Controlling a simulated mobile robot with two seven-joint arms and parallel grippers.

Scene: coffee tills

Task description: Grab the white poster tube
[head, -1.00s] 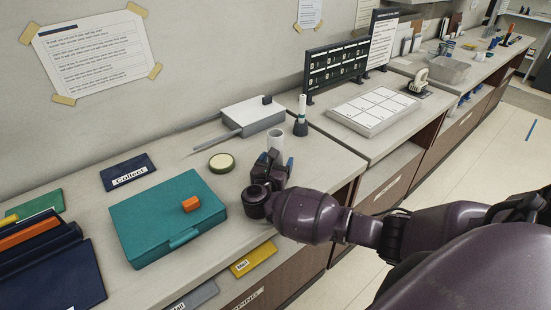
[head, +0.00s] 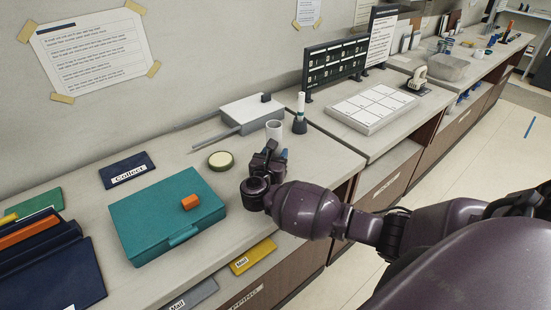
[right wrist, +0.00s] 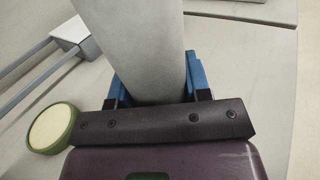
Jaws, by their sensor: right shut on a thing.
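The white poster tube (head: 274,130) stands upright above the counter, just behind my right gripper (head: 272,152) in the head view. In the right wrist view the tube (right wrist: 138,45) fills the space between the blue fingertips of the gripper (right wrist: 155,85), which is shut on it. In the head view the gripper hides the tube's lower part, so I cannot tell whether its foot touches the counter. My left gripper is not in view.
A teal case (head: 150,225) with an orange block (head: 190,202) lies left of the gripper. A round green-rimmed tin (head: 220,160), a grey box device (head: 252,113) and a dark holder with a white stick (head: 300,126) stand nearby. The counter's front right corner is bare.

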